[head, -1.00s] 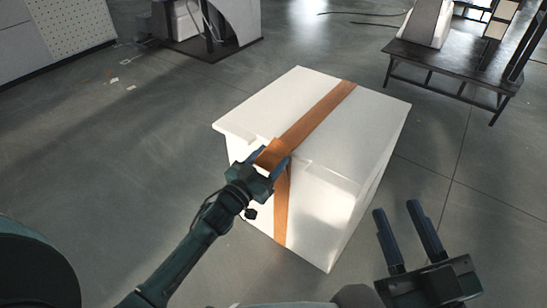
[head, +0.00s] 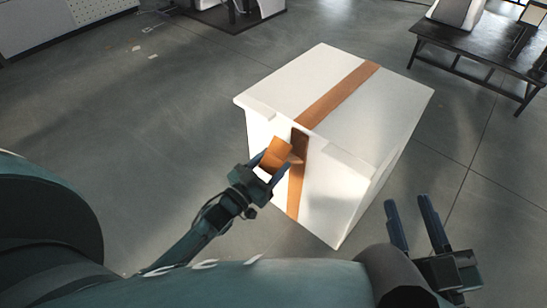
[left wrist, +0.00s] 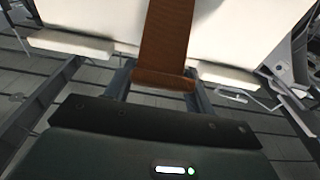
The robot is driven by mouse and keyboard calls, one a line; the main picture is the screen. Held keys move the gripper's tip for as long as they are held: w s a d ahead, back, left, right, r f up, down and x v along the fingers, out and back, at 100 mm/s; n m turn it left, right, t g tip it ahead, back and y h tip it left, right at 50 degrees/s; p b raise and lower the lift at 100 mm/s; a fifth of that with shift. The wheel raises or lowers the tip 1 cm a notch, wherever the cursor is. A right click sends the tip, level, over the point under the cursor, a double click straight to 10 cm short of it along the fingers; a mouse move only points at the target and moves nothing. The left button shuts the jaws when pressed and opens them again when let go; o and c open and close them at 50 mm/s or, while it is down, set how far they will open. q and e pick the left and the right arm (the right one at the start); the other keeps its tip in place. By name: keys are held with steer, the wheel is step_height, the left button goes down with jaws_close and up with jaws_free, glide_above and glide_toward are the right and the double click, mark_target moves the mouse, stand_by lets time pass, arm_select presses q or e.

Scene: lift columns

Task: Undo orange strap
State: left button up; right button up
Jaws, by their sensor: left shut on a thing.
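A large white box (head: 395,110) stands on the floor. An orange-brown strap (head: 340,93) runs across its lid and down its front face (head: 296,190). My left gripper (head: 272,163) is at the box's front and shut on an orange strap piece (head: 277,151), held a little out from the front face just below the lid's edge. In the left wrist view the strap (left wrist: 165,35) runs down to a thick end (left wrist: 164,79) between the fingers. Whether that piece still joins the strap is unclear. My right gripper (head: 408,200) is open and empty, right of the box.
A dark low table (head: 470,45) with items on it stands at the back right. Other equipment (head: 235,12) stands at the far back left. The grey floor (head: 150,130) around the box is largely clear.

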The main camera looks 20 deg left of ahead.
arm_select(q)
steer(key=shift+s+a+f, duration=0.1)
steer(key=shift+s+f, duration=0.15)
steer(key=shift+f, duration=0.3)
steer(key=o, duration=1.4)
steer(key=shift+w+r, duration=0.1)
steer(key=shift+r, duration=0.15)
arm_select(e)
steer(key=shift+r, duration=0.15)
arm_select(q)
steer(key=shift+s, duration=0.3)
steer(key=p+v, duration=0.3)
steer(key=v, duration=0.9)
steer(key=shift+s, duration=0.35)
arm_select(e)
steer(key=shift+d+f+n+h, duration=0.2)
steer(key=shift+d+n+h, duration=0.1)
steer(key=shift+n, duration=0.1)
arm_select(q)
steer(key=shift+a, duration=0.15)
